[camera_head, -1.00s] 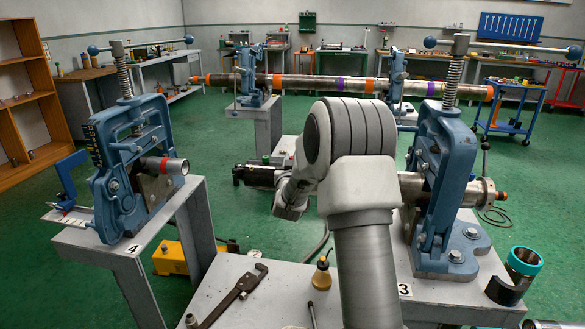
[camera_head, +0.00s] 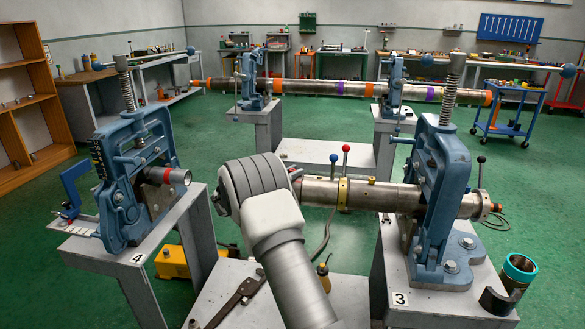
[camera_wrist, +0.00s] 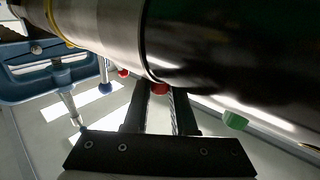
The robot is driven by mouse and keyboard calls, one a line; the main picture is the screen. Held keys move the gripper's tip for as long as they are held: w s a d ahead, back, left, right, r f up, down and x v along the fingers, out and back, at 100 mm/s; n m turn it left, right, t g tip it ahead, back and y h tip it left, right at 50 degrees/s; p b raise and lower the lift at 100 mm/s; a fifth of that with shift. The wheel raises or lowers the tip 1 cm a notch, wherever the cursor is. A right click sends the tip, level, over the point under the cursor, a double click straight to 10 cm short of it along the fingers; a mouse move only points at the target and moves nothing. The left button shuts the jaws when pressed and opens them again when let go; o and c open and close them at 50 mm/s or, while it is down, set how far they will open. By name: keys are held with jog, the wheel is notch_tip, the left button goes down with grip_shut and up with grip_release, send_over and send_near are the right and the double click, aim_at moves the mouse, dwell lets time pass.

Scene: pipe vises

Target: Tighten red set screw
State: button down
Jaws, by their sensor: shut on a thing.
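In the wrist view the red set screw (camera_wrist: 160,89) shows as a small red head at the underside edge of the pipe's dark end section (camera_wrist: 225,55). My gripper (camera_wrist: 161,92) has its two dark fingers on either side of this head, shut on it. The tips and the contact are partly in shadow, and I cannot tell how deep the screw sits. A green screw head (camera_wrist: 235,120) shows to the right on the same section. In the head view my arm hides my gripper and the pipe's end. The pipe (camera_head: 385,196) is clamped in the blue vise (camera_head: 437,200) at station 3.
A blue-knobbed lever (camera_head: 333,158) and a red-knobbed lever (camera_head: 346,148) stand up near a yellow collar (camera_head: 343,193). Vise 4 (camera_head: 118,190) stands at left with a short pipe.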

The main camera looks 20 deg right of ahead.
jog(key=shift+w+r+m+g+h, duration=0.15)
jog(key=shift+m+g+h, duration=0.15)
jog(key=shift+m+g, duration=0.45)
jog(key=shift+d+r+g, duration=0.1)
jog(key=shift+g, duration=0.15)
jog(key=c, duration=0.7)
grip_release()
jog(key=shift+c, duration=0.2)
jog(key=p+v, duration=0.1)
jog(key=v, duration=1.6)
jog(key=shift+a+p, duration=0.3)
